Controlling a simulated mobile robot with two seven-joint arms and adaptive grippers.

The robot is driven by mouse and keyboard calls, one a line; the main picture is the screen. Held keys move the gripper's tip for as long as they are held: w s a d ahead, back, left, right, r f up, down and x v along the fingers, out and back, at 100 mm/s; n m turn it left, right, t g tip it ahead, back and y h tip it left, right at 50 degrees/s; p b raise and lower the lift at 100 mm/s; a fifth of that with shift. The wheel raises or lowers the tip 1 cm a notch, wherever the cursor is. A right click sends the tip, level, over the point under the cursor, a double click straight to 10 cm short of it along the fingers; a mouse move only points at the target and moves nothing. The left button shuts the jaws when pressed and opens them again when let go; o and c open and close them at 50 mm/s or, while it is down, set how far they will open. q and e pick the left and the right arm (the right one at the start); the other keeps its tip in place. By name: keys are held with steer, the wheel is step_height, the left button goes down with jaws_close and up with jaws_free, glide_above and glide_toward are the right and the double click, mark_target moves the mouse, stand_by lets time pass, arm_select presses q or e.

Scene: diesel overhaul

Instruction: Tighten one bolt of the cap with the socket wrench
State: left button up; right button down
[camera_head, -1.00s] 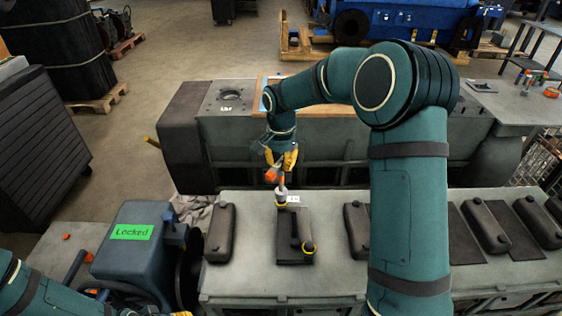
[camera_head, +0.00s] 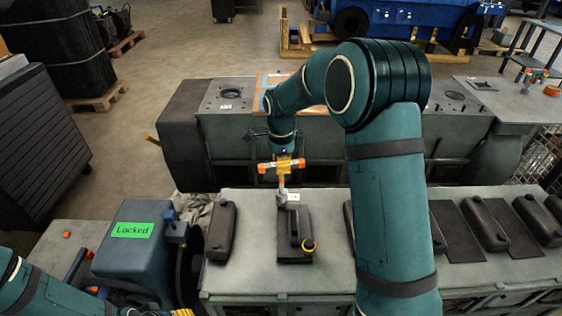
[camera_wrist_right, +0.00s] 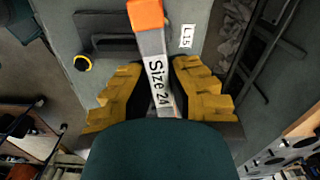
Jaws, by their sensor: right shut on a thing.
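The socket wrench, a T shape with orange ends (camera_head: 264,168), stands over the far end of the cap. It shows in the right wrist view with a "Size 24" label (camera_wrist_right: 158,82). My right gripper (camera_head: 284,164) is shut on its crossbar. The wrench's grey shaft (camera_head: 282,190) points down at the cap's far bolt, which it hides; I cannot tell whether they are fully engaged. The dark cap (camera_head: 295,225) lies on the grey engine block. Its near bolt has a yellow ring (camera_head: 308,246), seen too in the wrist view (camera_wrist_right: 82,63). My left gripper (camera_head: 182,313) barely shows at the bottom edge.
Other dark caps (camera_head: 221,232) and (camera_head: 487,226) lie on the grey block (camera_head: 255,265) on both sides. A blue-grey machine with a green "Locked" sign (camera_head: 131,230) stands at the left. A long grey engine housing (camera_head: 340,135) lies behind my right gripper.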

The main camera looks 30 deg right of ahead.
steer(key=m+p, duration=0.1)
steer(key=m, duration=0.2)
steer(key=shift+r, duration=0.15)
steer(key=m+p, duration=0.3)
steer(key=m, duration=0.2)
steer(key=shift+m+p, duration=0.35)
steer(key=shift+m, duration=0.75)
steer(key=shift+f+m, duration=0.2)
steer(key=shift+m, duration=0.6)
steer(key=m, duration=0.6)
steer(key=shift+w+f+m, duration=0.1)
steer(key=shift+m, duration=0.3)
steer(key=m, duration=0.4)
steer(key=shift+d, duration=0.15)
steer(key=shift+m, duration=0.4)
